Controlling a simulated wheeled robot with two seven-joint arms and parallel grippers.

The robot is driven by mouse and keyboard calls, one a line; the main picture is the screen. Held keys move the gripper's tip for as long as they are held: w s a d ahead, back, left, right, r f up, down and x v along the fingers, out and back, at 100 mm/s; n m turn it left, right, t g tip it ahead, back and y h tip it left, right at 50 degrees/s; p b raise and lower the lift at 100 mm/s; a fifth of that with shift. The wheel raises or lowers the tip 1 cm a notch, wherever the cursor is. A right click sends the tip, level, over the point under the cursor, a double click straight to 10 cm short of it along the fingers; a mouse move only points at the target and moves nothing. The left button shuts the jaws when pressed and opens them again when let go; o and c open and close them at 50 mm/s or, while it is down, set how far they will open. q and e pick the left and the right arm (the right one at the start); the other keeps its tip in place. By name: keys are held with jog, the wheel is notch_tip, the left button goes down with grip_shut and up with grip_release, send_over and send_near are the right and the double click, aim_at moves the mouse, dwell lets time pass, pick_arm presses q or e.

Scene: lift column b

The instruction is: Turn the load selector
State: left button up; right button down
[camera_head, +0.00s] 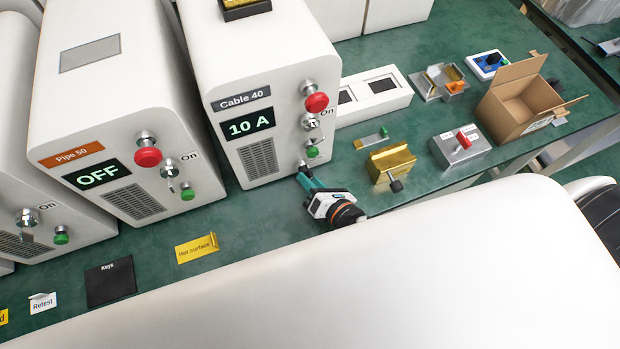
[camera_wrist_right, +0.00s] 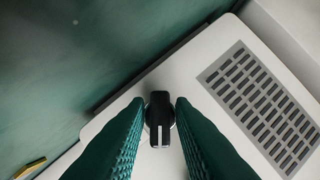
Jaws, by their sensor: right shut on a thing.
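The load selector is a small black knob with a pale line on it, low on the front of the white Cable 40 unit (camera_head: 283,85). In the right wrist view, the load selector (camera_wrist_right: 160,118) stands between the two green fingers of my right gripper (camera_wrist_right: 159,128), its pale line pointing down the picture. In the head view my right gripper (camera_head: 304,177) reaches the unit's lower front and hides most of the knob. It is shut on the knob. The unit's display (camera_head: 249,126) reads 10 A. My left gripper is not in view.
Above the gripper, the same unit has a red button (camera_head: 316,103), a key switch (camera_head: 309,122) and a green button (camera_head: 312,152). A Pipe 50 unit (camera_head: 110,120) reading OFF stands left. Brass (camera_head: 391,161) and grey (camera_head: 460,148) blocks and an open carton (camera_head: 520,100) lie right.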

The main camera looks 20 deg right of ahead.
jog(key=shift+m+y, duration=0.3)
jog(key=shift+m, duration=0.2)
jog(key=c, duration=1.5)
grip_release()
jog(key=shift+o, duration=0.2)
jog(key=b+v, duration=0.2)
jog(key=v, duration=0.8)
jog(key=shift+s+d, duration=0.15)
jog(key=shift+s, duration=0.2)
jog(key=shift+s+d+r, duration=0.2)
jog(key=shift+s+r, duration=0.05)
jog(key=shift+s, duration=0.35)
